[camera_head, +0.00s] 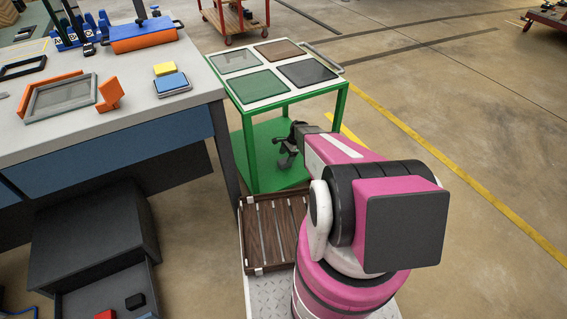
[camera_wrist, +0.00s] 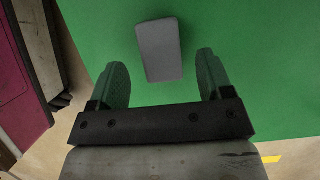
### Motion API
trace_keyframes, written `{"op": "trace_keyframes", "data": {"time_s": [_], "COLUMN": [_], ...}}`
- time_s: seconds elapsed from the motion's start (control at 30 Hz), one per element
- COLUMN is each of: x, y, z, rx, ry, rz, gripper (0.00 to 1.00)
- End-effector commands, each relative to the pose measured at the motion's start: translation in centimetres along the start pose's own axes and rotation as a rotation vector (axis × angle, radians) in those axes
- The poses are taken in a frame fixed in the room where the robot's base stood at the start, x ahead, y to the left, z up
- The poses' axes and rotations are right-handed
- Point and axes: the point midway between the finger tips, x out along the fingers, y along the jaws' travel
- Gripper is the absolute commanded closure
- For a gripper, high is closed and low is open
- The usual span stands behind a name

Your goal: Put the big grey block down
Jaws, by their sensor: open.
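The big grey block (camera_wrist: 160,50) lies on a green surface in the wrist view, most likely the lower shelf (camera_head: 262,165) of the green cart. My gripper (camera_wrist: 162,72) is open, with one finger on each side of the block's near end. A gap of green shows between each finger and the block, so neither finger appears to touch it. In the head view my gripper (camera_head: 287,155) reaches in under the cart's top, over the lower shelf. I cannot make out the block in the head view.
The cart's top (camera_head: 283,105) carries four coloured panels, and a green leg (camera_head: 338,105) stands at its right. A workbench (camera_head: 130,122) with orange and blue items is at left. A wooden slatted crate (camera_head: 272,228) sits in front of the cart. Open floor lies to the right.

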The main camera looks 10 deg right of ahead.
Motion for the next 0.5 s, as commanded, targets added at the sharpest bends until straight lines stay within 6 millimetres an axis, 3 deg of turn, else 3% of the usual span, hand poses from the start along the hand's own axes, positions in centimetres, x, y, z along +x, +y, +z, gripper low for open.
{"op": "trace_keyframes", "data": {"time_s": [0.03, 0.2, 0.5], "x": [-1.3, -4.3, -6.4], "y": [0.1, 0.1, 0.1], "z": [0.1, 0.2, 0.2], "rx": [0.0, 0.0, 0.0], "ry": [0.001, 0.0, -0.001], "rz": [-0.002, -0.002, -0.002], "gripper": [0.27, 0.27, 0.27]}}
